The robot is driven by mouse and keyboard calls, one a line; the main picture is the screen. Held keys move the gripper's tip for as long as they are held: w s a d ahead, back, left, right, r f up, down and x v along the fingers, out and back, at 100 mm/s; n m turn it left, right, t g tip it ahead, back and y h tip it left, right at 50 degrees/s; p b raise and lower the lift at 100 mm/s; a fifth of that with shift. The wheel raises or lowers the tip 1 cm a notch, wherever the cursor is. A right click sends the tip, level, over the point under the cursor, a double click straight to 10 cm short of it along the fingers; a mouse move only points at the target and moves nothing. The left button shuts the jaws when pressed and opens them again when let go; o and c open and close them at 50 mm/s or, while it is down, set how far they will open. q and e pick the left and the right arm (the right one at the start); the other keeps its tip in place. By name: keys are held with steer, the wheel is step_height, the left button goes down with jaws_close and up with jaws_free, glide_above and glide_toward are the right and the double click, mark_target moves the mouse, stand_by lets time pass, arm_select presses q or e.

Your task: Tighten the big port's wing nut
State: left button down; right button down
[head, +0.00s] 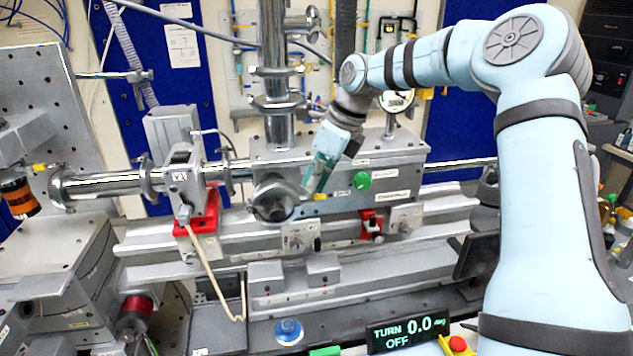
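The big port (272,203) is a round metal flange with a clamp ring on the front left of the grey chamber (400,163). A small yellow piece, probably its wing nut (320,197), shows at the clamp's right side. My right gripper (313,188) comes down from the upper right. Its fingertips are at the clamp's right edge, just above the yellow piece. I cannot tell whether they touch it or how far apart they are. The fingers partly hide the clamp. My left gripper is not in view.
A display (407,331) reads "TURN 0.0 deg OFF", beside a red button (457,343). A green knob (362,181) sits right of the port. A gate valve (183,185) stands left, a dial gauge (396,101) behind. Rails run below the chamber.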

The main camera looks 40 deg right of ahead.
steer(key=c, duration=1.8)
jaws_free()
steer(key=shift+w, duration=0.15)
steer(key=shift+c, duration=0.2)
steer(key=shift+w+a, duration=0.1)
steer(key=v, duration=1.2)
